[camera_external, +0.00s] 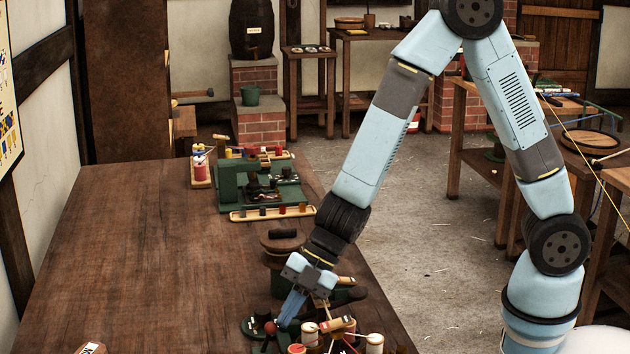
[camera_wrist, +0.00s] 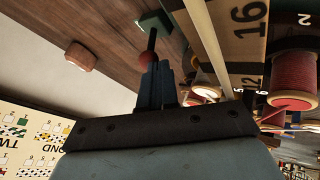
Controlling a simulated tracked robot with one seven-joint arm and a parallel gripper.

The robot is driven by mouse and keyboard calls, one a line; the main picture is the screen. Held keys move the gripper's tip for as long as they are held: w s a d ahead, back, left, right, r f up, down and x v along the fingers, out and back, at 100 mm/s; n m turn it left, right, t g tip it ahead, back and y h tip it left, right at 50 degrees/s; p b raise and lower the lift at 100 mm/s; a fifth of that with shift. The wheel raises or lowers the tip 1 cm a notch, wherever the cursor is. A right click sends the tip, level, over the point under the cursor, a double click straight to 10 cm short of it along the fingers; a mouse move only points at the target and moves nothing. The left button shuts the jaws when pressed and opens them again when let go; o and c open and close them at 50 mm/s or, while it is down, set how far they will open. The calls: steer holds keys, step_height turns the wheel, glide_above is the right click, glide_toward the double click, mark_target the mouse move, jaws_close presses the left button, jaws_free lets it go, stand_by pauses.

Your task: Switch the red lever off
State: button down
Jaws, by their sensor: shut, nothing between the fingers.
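The red lever shows as a red ball knob (camera_external: 270,327) near the front edge of the wooden table, beside a small dark green base (camera_external: 252,325). In the wrist view the red knob (camera_wrist: 146,58) sits on a dark rod that runs to a green base (camera_wrist: 155,22). My gripper (camera_external: 290,308) points down just right of the knob, its blue fingers together and empty. In the wrist view my gripper (camera_wrist: 157,75) is right by the knob. I cannot tell whether they touch.
White-and-red spools (camera_external: 374,343) and wooden pegs crowd the table right of my gripper. A large red spool (camera_wrist: 292,80) and a board marked 16 (camera_wrist: 240,35) show in the wrist view. A green machine (camera_external: 240,185) stands farther back. The table's left side is mostly clear.

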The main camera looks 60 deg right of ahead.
steer(key=shift+w+a+r, duration=0.1)
steer(key=shift+w, duration=0.05)
steer(key=shift+w+a+r, duration=0.25)
steer(key=shift+w+a, duration=0.25)
steer(key=shift+w, duration=0.05)
steer(key=shift+w+a+r, duration=0.25)
steer(key=shift+w+a, duration=0.25)
steer(key=shift+w+a+r, duration=0.1)
steer(key=shift+w+a, duration=0.85)
steer(key=shift+a, duration=0.05)
steer(key=shift+r, duration=0.2)
step_height(320, 180, up, 9)
steer(key=w+d, duration=0.1)
steer(key=w, duration=0.1)
steer(key=shift+w+d, duration=0.25)
steer(key=shift+d, duration=0.15)
stand_by(0.3)
